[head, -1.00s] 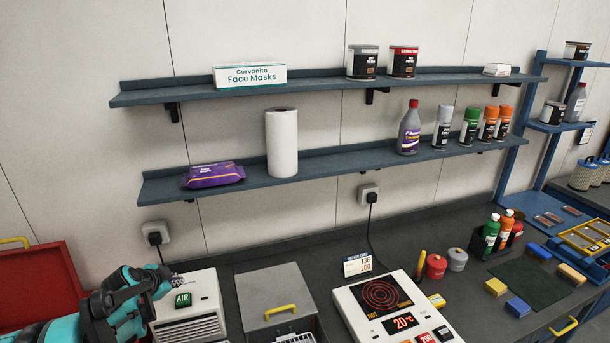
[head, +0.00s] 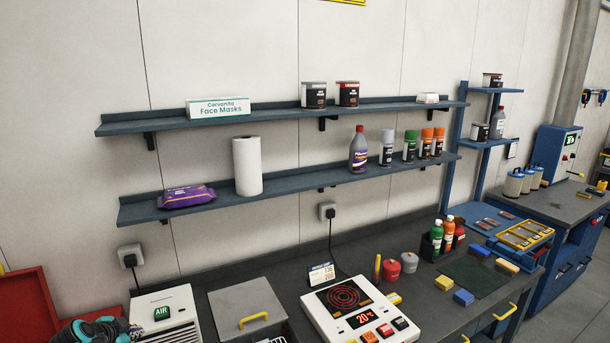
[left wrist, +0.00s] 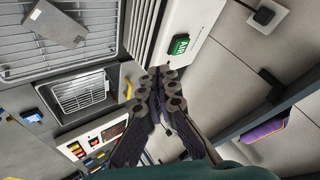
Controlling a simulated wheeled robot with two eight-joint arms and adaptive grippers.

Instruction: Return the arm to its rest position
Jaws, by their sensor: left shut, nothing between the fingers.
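My left gripper (head: 132,331) is at the lower left of the head view, in front of the white AIR unit (head: 165,316). Only part of it shows there, above the bottom edge. In the left wrist view the gripper (left wrist: 160,75) is shut and empty, its fingertips close together. The AIR unit (left wrist: 180,40) lies beyond the fingertips in that view, with its green label. I cannot tell whether the fingers touch it. My right gripper is in neither view.
A red box (head: 28,308) stands left of the gripper. A grey lidded box (head: 248,302) and a hot plate (head: 320,310) stand on the dark bench (head: 400,250) to the right. Two wall shelves (head: 290,118) hang above. A wire rack (left wrist: 75,60) shows in the wrist view.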

